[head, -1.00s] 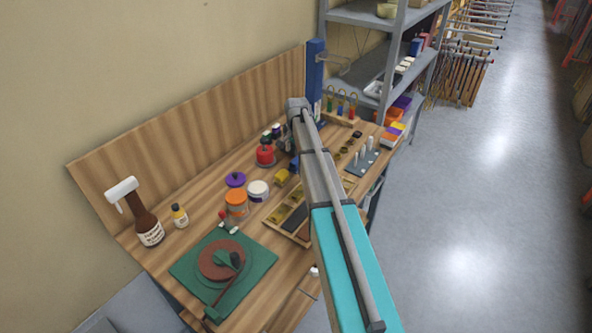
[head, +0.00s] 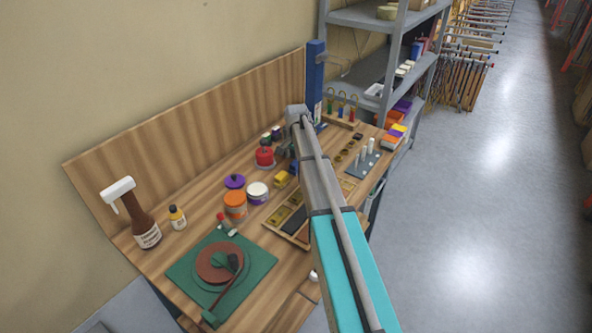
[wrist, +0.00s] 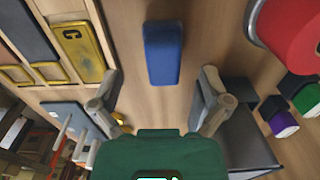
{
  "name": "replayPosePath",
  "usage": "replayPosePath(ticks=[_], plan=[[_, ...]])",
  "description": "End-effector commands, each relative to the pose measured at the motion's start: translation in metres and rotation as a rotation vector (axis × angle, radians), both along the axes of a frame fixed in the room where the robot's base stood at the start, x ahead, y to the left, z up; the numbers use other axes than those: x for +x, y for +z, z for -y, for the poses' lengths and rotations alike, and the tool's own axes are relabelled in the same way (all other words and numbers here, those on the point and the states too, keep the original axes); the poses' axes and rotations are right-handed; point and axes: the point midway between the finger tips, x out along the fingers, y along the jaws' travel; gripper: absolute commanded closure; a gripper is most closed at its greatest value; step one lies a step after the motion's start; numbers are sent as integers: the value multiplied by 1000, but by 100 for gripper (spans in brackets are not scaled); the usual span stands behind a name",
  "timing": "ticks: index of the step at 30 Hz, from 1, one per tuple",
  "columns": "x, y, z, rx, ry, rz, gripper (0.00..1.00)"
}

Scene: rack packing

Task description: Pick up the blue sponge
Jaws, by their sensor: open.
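The blue sponge (wrist: 163,53) lies on the wooden bench top in the wrist view, a rounded oblong block. In the head view a small part of the blue sponge (head: 294,166) shows beside my arm, which covers the rest. My gripper (wrist: 158,84) is open and empty, its two fingers spread wide to either side of the sponge's line. The sponge is ahead of the fingertips, roughly centred between them, and nothing touches it. My fingers are hidden behind my arm in the head view.
A red can (wrist: 290,30) stands right of the sponge, with dark bottles (wrist: 278,115) near my right finger. A yellow block (head: 281,179) sits near the sponge. Bare wood surrounds the sponge.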

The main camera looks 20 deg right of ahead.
Motion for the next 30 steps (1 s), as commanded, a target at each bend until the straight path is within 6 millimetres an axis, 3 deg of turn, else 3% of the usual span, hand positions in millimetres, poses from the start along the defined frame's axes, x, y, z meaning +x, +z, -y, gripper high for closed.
replayPosePath(ticks=[12, 30], plan=[[4, -34, 0, 0, 0, 0, 3], [4, -38, 0, 0, 0, 0, 3]])
